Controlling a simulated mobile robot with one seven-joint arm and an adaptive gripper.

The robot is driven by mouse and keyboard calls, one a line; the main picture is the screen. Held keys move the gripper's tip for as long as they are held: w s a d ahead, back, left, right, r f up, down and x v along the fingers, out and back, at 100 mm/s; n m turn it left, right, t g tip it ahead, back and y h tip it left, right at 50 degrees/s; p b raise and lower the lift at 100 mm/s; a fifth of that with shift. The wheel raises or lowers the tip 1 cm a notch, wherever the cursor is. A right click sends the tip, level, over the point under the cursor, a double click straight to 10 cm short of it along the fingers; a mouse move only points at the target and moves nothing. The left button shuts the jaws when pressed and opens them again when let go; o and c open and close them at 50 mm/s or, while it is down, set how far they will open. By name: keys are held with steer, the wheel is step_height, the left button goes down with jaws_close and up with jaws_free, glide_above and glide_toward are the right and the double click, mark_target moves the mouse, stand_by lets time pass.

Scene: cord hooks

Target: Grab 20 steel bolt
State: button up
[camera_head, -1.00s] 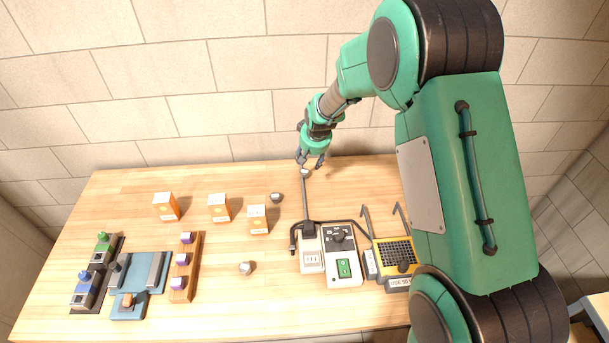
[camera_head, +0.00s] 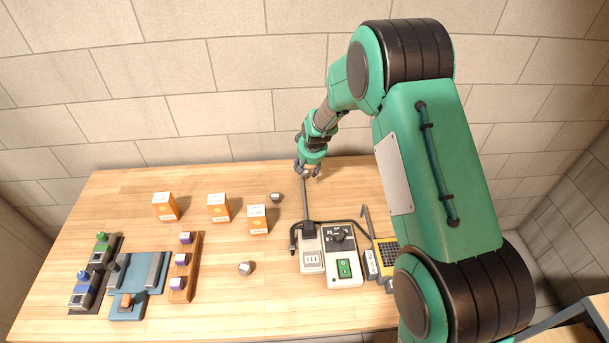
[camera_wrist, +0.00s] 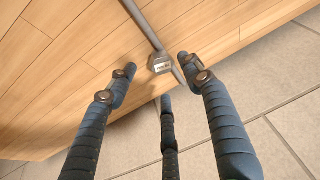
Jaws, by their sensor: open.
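A grey hex-headed steel piece with a small pale label (camera_wrist: 160,63), which looks like a bolt head, is in the wrist view near the table's far edge. A long grey rod (camera_wrist: 143,24) runs up to it; I cannot tell whether they are one piece. My gripper (camera_wrist: 157,74) is open, with its fingers spread around the near side of the hex head and nothing held. In the head view my gripper (camera_head: 307,173) is low over the back edge, at the rod's far end (camera_head: 305,198), and hides the hex head.
Two more grey hex pieces (camera_head: 276,197) (camera_head: 246,268) stand on the wooden table (camera_head: 120,195). Orange boxes (camera_head: 219,208) are left of the rod. A grey switch box (camera_head: 342,255) and a cabled box (camera_head: 311,250) are at its near end. The brick wall is close behind.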

mark_target(305, 172)
steer(key=shift+b+x, duration=0.3)
steer(key=shift+x, duration=2.3)
steer(key=shift+s+a, duration=0.1)
steer(key=shift+a, duration=0.05)
steer(key=shift+c, duration=0.5)
steer(key=c, duration=1.2)
